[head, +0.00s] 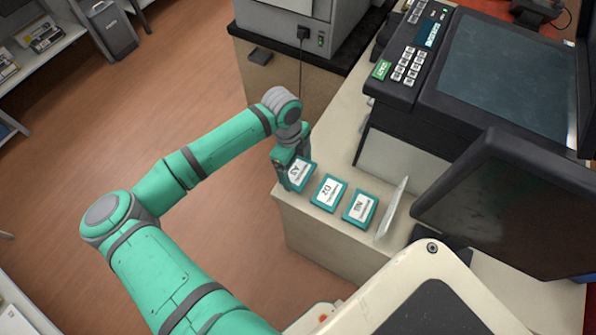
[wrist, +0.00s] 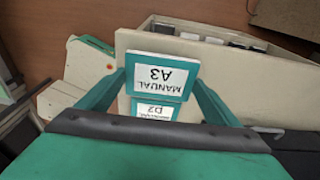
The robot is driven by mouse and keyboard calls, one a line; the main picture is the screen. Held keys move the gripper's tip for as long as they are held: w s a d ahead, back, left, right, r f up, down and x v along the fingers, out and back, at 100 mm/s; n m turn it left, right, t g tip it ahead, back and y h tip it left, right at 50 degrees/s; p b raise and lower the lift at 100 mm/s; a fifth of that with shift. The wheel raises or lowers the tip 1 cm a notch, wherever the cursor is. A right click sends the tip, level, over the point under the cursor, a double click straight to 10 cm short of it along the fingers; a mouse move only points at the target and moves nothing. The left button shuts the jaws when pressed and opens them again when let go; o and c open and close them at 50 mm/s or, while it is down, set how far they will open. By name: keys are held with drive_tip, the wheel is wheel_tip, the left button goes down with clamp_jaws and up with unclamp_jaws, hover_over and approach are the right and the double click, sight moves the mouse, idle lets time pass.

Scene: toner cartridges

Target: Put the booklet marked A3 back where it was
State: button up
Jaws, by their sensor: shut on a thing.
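The booklet marked A3 (wrist: 160,77) has a teal cover and a white label reading MANUAL A3, upside down in the wrist view. It also shows in the head view (head: 300,173), at the left end of a row on the pale counter (head: 310,225). My gripper (wrist: 159,80) is shut on it, one finger on each side. In the head view my gripper (head: 289,170) is at the counter's left edge. I cannot tell whether the booklet touches the counter. The D2 booklet (head: 328,192) lies just right of it, and in the wrist view (wrist: 155,110) it is partly hidden.
A third teal booklet (head: 360,207) lies right of D2, its mark hard to read. A thin white panel (head: 392,208) stands beside it. A large dark machine with a keypad (head: 408,65) and a dark monitor (head: 500,195) fill the right. Open floor (head: 190,80) lies left.

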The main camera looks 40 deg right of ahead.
sight(298, 170)
drive_tip(key=shift+d+f, duration=0.2)
drive_tip(key=shift+f, duration=1.4)
drive_tip(key=shift+f, duration=0.1)
drive_tip(key=o, duration=1.1)
drive_tip(key=r, duration=0.3)
drive_tip(key=w+r, duration=0.1)
drive_tip(key=r, duration=0.6)
drive_tip(key=shift+w+a+r, duration=0.25)
drive_tip(key=shift+a+r, duration=0.15)
drive_tip(key=shift+r, duration=0.7)
drive_tip(key=shift+w, duration=0.1)
